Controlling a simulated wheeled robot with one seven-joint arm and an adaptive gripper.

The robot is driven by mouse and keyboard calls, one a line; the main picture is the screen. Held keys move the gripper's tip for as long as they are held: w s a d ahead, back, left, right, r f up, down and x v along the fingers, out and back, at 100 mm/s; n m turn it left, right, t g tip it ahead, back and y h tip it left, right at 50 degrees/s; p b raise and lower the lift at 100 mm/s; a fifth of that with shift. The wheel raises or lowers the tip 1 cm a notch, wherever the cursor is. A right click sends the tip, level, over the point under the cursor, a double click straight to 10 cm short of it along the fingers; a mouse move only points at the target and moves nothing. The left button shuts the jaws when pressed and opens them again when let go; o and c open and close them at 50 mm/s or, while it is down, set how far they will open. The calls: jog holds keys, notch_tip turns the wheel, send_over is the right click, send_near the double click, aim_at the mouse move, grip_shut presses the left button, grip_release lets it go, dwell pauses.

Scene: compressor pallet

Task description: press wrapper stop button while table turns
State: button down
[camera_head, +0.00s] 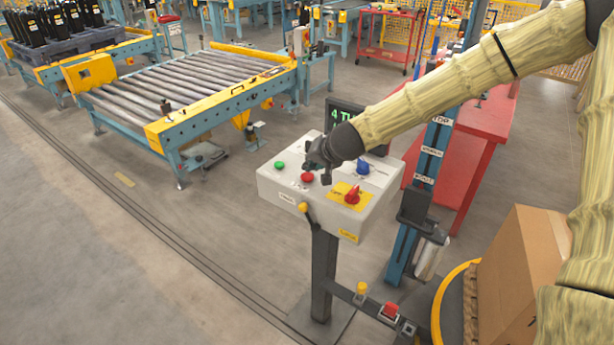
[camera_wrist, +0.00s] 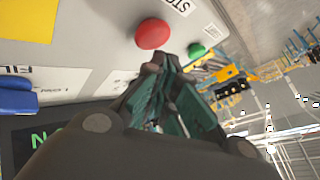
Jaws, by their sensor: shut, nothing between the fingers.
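The grey control box (camera_head: 330,190) stands on a post in the middle of the head view. The red stop button (camera_head: 307,177) is on its top face, right of the green button (camera_head: 279,165). In the wrist view the red button (camera_wrist: 152,34) is beside a STOP label, with the green button (camera_wrist: 196,50) to its right. My gripper (camera_head: 312,164) is shut and empty, with its tips (camera_wrist: 162,61) close to the red button; contact cannot be told. The turntable's yellow rim (camera_head: 440,305) and a carton (camera_head: 520,270) are at lower right; turning cannot be told.
A blue knob (camera_head: 362,167) and a red switch on a yellow plate (camera_head: 352,194) share the box top. A dark screen (camera_head: 344,114) stands behind. The wrapper mast (camera_head: 431,160) and red bench (camera_head: 485,125) are to the right, a roller conveyor (camera_head: 190,85) behind left. Floor at left is clear.

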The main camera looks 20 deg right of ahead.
aim_at(310, 175)
jog(key=shift+f, duration=0.2)
dwell(0.6)
jog(key=shift+f, duration=0.2)
jog(key=shift+s+f+b, duration=0.1)
jog(key=shift+f+b, duration=0.45)
dwell(1.0)
jog(key=shift+r, duration=0.1)
jog(key=shift+r+p, duration=0.9)
jog(key=shift+r+p, duration=2.2)
jog(key=shift+r, duration=0.35)
